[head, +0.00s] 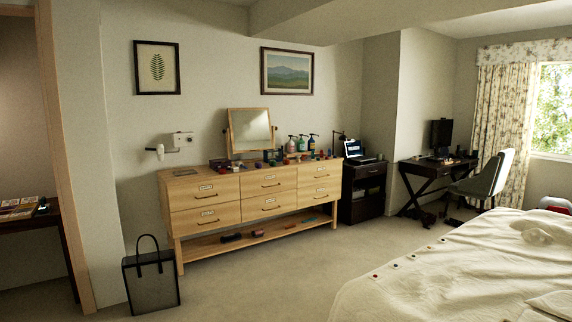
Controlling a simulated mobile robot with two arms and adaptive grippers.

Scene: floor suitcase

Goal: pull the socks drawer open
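A light wood dresser (252,190) stands against the back wall, with two rows of three drawers. The labels are too small to read, so I cannot tell which drawer is for socks. All the drawers look shut, including the upper left drawer (205,192) and the lower left drawer (207,218). Neither of my grippers is in view.
A dark bag (151,280) stands on the floor by the dresser's left front leg. A bed (450,275) fills the lower right. Carpet (270,285) is clear before the dresser. Bottles and a mirror (250,130) stand on its top; small items lie on its low shelf.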

